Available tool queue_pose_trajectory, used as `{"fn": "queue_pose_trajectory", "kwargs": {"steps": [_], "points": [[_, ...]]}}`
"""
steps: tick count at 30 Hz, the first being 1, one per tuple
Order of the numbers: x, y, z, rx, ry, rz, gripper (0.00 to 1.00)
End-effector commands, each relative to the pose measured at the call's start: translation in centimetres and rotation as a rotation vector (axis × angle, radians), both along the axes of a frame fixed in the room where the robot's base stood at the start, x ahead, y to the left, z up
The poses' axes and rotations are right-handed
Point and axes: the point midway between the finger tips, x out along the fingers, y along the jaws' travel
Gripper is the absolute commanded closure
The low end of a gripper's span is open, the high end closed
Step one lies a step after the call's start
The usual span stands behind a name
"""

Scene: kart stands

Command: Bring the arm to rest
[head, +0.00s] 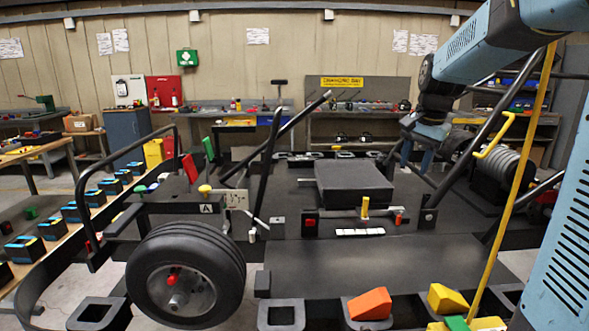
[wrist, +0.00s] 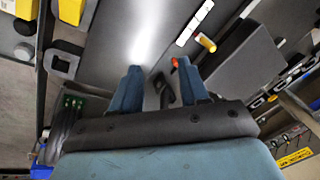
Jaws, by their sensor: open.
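My arm reaches in from the upper right of the head view and bends down over the right side of the kart frame. My gripper (head: 417,155) hangs there with its fingers pointing down, above the kart's floor panel. In the wrist view my gripper (wrist: 159,77) has its two blue fingers spread apart. A dark bracket (wrist: 163,92) shows between and beyond them, with a red-tipped part (wrist: 175,62) beside it. I see nothing gripped. I cannot tell how far the bracket is from the fingertips.
The kart's black tubes (head: 488,120) rise close to my arm. A black box seat (head: 352,182) and a yellow handle (head: 365,207) stand on the kart. A wheel (head: 186,273) is at the front left. A yellow strap (head: 515,190) crosses the right side.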

Motion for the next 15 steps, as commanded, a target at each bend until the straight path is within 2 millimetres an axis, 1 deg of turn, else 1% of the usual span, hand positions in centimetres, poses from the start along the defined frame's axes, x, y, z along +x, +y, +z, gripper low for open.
{"fn": "queue_pose_trajectory", "kwargs": {"steps": [1, 7, 15], "points": [[-1.6, 0.4, 0.5, -0.007, -0.018, 0.034, 0.56], [-7.2, 2.1, 1.3, -0.052, -0.08, 0.187, 0.56], [-14.6, 4.0, 1.0, -0.134, -0.162, 0.391, 0.56]]}}
